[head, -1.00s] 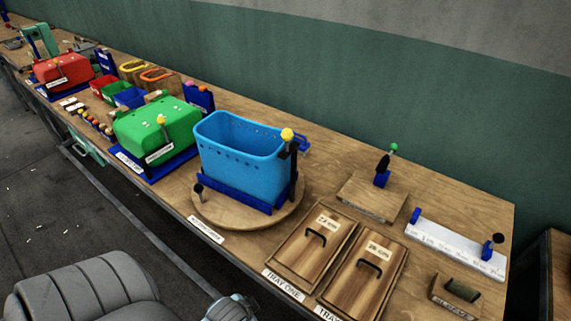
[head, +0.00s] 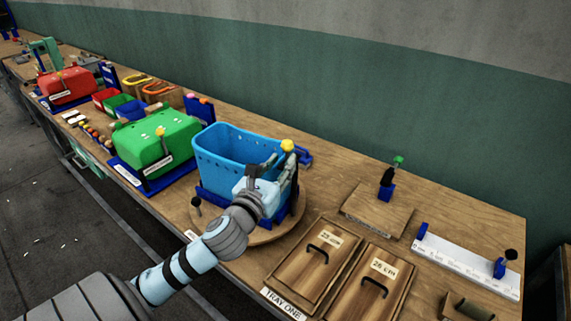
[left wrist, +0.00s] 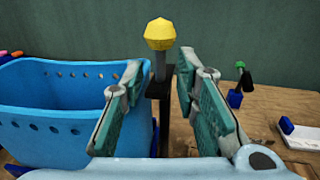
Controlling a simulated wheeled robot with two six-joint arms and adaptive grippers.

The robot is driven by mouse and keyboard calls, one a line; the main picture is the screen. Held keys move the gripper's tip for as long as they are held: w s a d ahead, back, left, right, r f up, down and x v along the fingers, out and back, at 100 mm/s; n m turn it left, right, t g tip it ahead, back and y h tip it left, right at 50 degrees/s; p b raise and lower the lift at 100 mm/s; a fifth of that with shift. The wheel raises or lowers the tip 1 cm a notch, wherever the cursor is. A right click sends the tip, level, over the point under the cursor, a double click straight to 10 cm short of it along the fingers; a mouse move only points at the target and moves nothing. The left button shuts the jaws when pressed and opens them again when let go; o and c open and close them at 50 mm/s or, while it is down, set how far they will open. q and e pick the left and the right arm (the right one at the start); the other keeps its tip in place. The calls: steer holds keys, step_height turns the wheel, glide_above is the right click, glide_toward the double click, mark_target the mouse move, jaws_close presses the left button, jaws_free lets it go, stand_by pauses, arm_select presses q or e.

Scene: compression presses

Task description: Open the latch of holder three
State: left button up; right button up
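A blue bin (head: 215,150) sits in a dark blue holder base (head: 215,200) on a round wooden turntable (head: 290,222). A latch with a yellow knob (head: 287,146) on a dark upright post stands at the bin's right side. In the left wrist view the yellow knob (left wrist: 159,33) and post show between and beyond my fingers. My left gripper (head: 272,168) is open and empty at the latch, its fingers on either side of the post's line; contact cannot be told. It covers part of the bin and post in the head view. My right gripper is not in view.
A green box (head: 155,138) and a red box (head: 68,87) stand farther left. Wooden trays (head: 310,260) lie to the right, with a small lever stand (head: 375,212) and a white ruler (head: 465,260). A short black-knobbed peg (head: 196,203) stands at the turntable's left edge.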

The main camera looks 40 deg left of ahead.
arm_select(q)
steer(key=shift+x, duration=0.8)
steer(key=shift+w+a+r, duration=0.1)
steer(key=shift+w, duration=0.35)
jaws_close()
stand_by(0.4)
jaws_free()
steer(key=v, duration=0.7)
steer(key=shift+s, duration=0.3)
